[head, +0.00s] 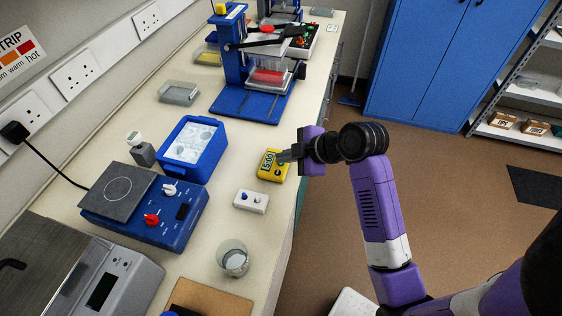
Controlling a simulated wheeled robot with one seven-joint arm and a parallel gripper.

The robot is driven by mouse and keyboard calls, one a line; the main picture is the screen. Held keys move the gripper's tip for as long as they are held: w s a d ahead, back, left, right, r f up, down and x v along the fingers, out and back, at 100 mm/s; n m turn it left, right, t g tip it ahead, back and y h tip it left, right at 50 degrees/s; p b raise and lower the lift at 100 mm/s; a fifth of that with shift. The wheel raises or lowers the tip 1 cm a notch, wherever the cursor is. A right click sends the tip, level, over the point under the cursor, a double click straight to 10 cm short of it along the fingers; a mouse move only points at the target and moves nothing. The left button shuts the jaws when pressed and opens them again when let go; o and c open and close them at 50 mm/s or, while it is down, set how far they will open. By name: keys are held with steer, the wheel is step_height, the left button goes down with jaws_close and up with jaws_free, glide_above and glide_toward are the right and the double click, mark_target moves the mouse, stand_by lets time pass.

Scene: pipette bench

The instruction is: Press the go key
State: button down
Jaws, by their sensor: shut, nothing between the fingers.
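A yellow timer (267,173) lies on the pale bench near its right edge. Its grey display seems to read 5:00. The keys on its face are too small to tell apart, so I cannot say which one is the go key. My gripper (283,157) comes in from the right, shut and empty, with its fingertips over the right side of the timer. They hide part of the timer's face. I cannot tell whether the fingertips touch it.
A blue ice tub (190,166) and a blue stirrer hotplate (168,225) stand left of the timer. A white block with knobs (251,201) and a glass beaker (233,262) are nearer. A blue press stand (233,95) is behind. The bench's right edge is close.

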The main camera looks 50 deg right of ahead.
stand_by(0.4)
steer(key=shift+r+p, duration=0.55)
steer(key=shift+p, duration=0.15)
step_height(320, 180, up, 6)
steer(key=p, duration=0.5)
stand_by(0.9)
